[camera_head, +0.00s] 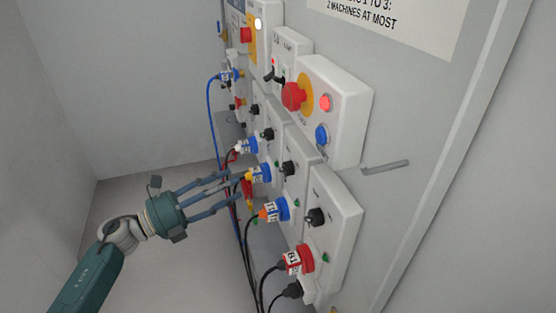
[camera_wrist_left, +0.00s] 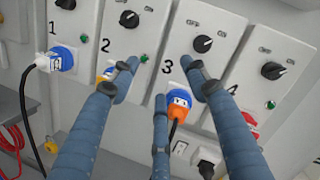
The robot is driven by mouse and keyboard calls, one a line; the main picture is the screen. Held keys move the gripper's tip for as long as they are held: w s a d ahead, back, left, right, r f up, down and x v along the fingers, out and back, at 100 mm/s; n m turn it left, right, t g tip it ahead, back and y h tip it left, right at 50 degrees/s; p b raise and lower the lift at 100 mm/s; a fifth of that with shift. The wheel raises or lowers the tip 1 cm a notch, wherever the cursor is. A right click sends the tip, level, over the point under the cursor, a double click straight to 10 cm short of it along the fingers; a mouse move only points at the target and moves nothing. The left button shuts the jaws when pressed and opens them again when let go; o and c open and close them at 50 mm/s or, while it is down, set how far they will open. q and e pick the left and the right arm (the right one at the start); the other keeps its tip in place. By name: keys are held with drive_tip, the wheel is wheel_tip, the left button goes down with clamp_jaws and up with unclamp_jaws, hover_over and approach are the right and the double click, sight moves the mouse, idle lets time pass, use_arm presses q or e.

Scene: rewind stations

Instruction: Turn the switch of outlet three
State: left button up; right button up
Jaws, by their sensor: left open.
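Outlet three (camera_wrist_left: 178,50) is a white box marked 3 on the wall. Its black rotary switch (camera_wrist_left: 203,44) sits above a blue plug (camera_wrist_left: 178,98) with an orange collar and black cable. The switch also shows in the head view (camera_head: 288,168), with the blue and orange plug (camera_head: 275,210) below it. My left gripper (camera_head: 234,187) is open and empty, its fingers pointing at the outlet row, apart from the switch. In the left wrist view its spread fingers (camera_wrist_left: 160,68) partly cover outlet three's lower part; the switch stays visible. My right gripper is not in view.
Outlets one, two (camera_wrist_left: 129,19) and four (camera_wrist_left: 273,70) have similar switches close by. Plugs and cables hang below, including a red plug (camera_head: 298,260) on outlet four. A box with a red emergency button (camera_head: 294,96) stands above. Open floor lies left.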

sight(286, 169)
use_arm(q)
drive_tip(key=s+d+r+m+g+p, duration=0.1)
drive_tip(key=s+d+r+m+g, duration=0.25)
drive_tip(key=r+m, duration=0.3)
drive_tip(key=p+x, duration=0.4)
drive_tip(key=x, duration=0.5)
drive_tip(key=shift+d+f+g+h, duration=0.3)
drive_tip(key=shift+d+f+g, duration=0.05)
drive_tip(key=shift+d+g, duration=0.1)
drive_tip(key=shift+s+m, duration=0.1)
drive_tip(key=shift+m, duration=0.15)
